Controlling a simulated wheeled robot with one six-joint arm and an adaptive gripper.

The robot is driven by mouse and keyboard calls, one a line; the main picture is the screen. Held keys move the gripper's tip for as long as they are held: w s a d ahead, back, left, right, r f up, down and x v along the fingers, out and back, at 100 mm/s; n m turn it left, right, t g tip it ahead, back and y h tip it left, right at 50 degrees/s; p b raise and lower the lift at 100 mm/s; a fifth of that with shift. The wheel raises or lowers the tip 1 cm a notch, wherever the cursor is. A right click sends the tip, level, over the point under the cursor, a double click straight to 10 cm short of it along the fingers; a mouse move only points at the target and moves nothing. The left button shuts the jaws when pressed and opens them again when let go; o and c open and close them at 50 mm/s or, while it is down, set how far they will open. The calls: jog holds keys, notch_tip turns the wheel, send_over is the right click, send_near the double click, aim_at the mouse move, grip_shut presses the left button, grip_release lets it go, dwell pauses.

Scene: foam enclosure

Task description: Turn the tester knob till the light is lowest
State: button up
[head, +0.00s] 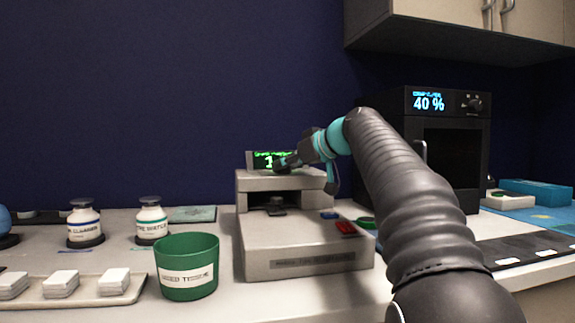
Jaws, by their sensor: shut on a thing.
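The tester (305,262) is a grey box on the counter, with a raised back part and a small screen (262,159) in green characters, partly covered by my gripper. A dark piece (275,209) shows in the opening under the raised part. My gripper (284,164) is at the top of the raised part, just in front of the screen. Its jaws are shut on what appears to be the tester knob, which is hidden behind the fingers.
A green labelled cup (187,266) stands close left of the tester. Two labelled bottles (85,225) (152,221) and a tray of white blocks (88,300) are further left. A black oven-like unit (398,132) reading 40 % stands behind my arm, under a wall cabinet (450,30).

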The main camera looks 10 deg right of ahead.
jog(key=shift+f, duration=0.1)
jog(key=o, duration=1.1)
jog(key=shift+o, duration=0.2)
jog(key=v, duration=1.2)
